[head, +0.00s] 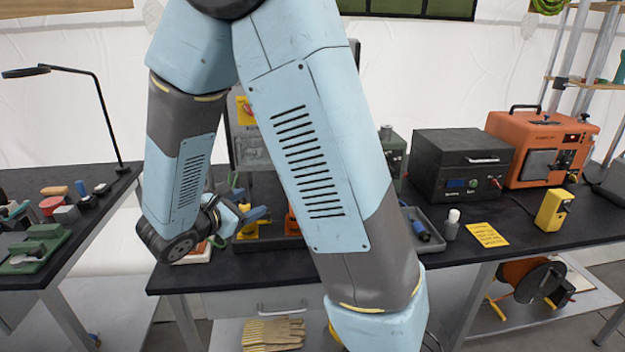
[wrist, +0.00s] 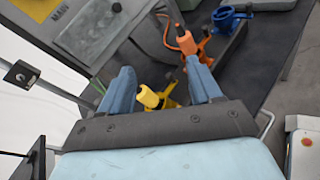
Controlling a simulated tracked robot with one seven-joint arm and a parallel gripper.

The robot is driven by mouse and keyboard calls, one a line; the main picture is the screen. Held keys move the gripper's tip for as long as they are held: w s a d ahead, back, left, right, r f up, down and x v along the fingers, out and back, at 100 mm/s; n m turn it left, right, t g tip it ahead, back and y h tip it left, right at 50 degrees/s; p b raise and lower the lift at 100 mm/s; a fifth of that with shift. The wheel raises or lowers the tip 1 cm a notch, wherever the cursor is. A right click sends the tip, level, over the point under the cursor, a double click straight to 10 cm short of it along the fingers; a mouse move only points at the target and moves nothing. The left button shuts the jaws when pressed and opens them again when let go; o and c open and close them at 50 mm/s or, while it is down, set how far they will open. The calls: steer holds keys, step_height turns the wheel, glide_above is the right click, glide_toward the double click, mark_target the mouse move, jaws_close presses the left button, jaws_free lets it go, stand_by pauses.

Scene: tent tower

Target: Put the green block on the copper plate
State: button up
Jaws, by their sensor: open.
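My gripper (wrist: 160,70) is open, with its two blue fingers apart in the wrist view. It also shows in the head view (head: 252,202), partly behind my arm, over the front of the dark bench. No object is held between the fingers. A yellow holder (wrist: 149,97) shows beyond the gap between them. I cannot make out the green block in either view.
An orange holder (wrist: 188,42) and a blue one (wrist: 227,19) stand beyond the fingers. The dark bench (head: 400,262) bears a grey tray (head: 432,241), a yellow device (head: 553,211) and a black box (head: 459,164). The left table carries several small parts, including a red cylinder (head: 52,205).

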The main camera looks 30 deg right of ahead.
steer(key=s+d+r+m+g+y, duration=0.2)
steer(key=s+d+r+m+g, duration=0.1)
steer(key=s+d+m, duration=0.25)
steer(key=s+d+r+m+g+y, duration=0.3)
steer(key=s+d+m+g, duration=0.1)
steer(key=s+m, duration=0.2)
steer(key=s+a+r+m+t+y, duration=0.2)
steer(key=s+r+m+t+y, duration=0.2)
steer(key=s+r+m+y, duration=0.3)
steer(key=shift+s+r+m+t+y, duration=0.3)
steer(key=shift+s+r+m+y, duration=0.1)
steer(key=shift+s+r+m, duration=0.35)
steer(key=shift+f, duration=0.2)
